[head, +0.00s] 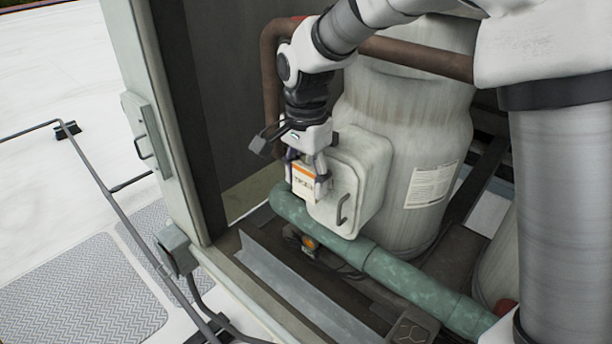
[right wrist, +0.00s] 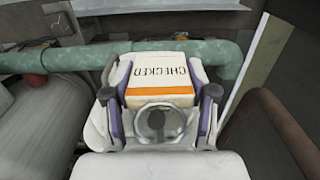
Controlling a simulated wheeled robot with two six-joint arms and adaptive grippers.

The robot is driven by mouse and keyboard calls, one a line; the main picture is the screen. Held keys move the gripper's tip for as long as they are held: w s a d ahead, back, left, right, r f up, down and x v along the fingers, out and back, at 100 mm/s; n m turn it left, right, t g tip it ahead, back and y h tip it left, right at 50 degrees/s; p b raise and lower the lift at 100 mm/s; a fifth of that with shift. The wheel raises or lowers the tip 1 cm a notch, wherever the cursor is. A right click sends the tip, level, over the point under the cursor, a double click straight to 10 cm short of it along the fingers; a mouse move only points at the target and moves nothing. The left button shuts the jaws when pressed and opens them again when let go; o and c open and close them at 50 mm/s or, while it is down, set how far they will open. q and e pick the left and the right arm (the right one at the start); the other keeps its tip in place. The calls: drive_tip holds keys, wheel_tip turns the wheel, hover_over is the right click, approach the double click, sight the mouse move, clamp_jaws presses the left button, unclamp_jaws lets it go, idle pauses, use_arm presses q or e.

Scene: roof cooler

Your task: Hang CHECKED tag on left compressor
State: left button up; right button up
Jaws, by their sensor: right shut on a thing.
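The left compressor (head: 400,140) is a large pale tank with a white label. My right gripper (head: 308,172) is shut on the CHECKED tag (head: 303,184), a white tag with an orange band, just left of that box. In the right wrist view the tag (right wrist: 160,76) sits between the two purple-lined fingers, its lettering upside down. A round clear ring or hole shows at its near end. Whether the tag touches the handle or box cannot be told. My left gripper is not in view.
A green pipe (head: 375,262) runs across below the compressor box. A brown pipe (head: 415,58) crosses behind my right arm. The cabinet's door post (head: 165,120) stands to the left. A metal channel (head: 300,290) lies along the front floor.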

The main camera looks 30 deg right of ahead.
drive_tip(key=o, duration=1.2)
drive_tip(key=shift+o, duration=0.2)
wheel_tip(320, 180, up, 12)
idle(0.7)
